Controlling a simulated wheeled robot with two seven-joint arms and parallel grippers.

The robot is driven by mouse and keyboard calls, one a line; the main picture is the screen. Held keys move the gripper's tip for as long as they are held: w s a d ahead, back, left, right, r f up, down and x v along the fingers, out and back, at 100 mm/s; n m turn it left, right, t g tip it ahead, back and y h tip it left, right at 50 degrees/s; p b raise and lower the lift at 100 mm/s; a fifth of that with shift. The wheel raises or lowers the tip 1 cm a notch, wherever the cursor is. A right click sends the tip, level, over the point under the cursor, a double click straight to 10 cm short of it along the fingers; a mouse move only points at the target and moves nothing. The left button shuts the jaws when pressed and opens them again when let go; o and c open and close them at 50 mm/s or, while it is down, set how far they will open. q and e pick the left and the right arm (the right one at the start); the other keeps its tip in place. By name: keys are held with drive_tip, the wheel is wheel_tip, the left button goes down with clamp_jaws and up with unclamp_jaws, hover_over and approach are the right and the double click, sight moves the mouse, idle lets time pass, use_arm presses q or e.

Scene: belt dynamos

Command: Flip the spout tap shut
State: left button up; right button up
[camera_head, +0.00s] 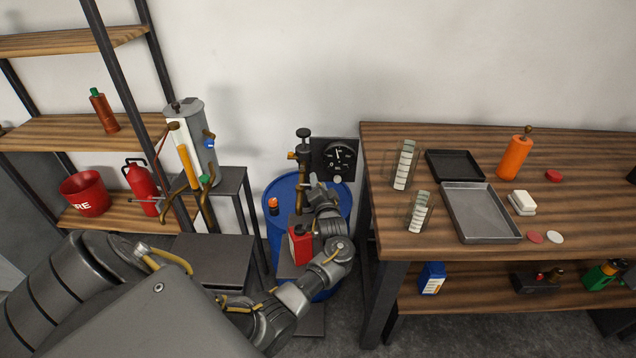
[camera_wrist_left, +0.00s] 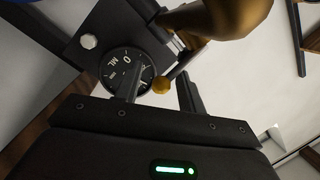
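The brass dispensing column with its spout (camera_head: 302,160) stands at the blue drum (camera_head: 347,200), with a small orange-tipped lever (camera_head: 292,155) on its left side. My left gripper (camera_head: 312,188) is close in front of the column. The tap's position is unclear. My right gripper is not in view.
A black dial panel (camera_head: 340,158) stands beside the column. A red can (camera_head: 300,245) is below my left gripper. A grey cylinder with pipes (camera_head: 201,140) stands on the left, and a wooden workbench (camera_head: 395,238) with trays is on the right.

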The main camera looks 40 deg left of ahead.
use_arm(q)
drive_tip(key=v, duration=0.9)
drive_tip(key=shift+b, duration=0.45)
drive_tip(key=shift+d, duration=0.1)
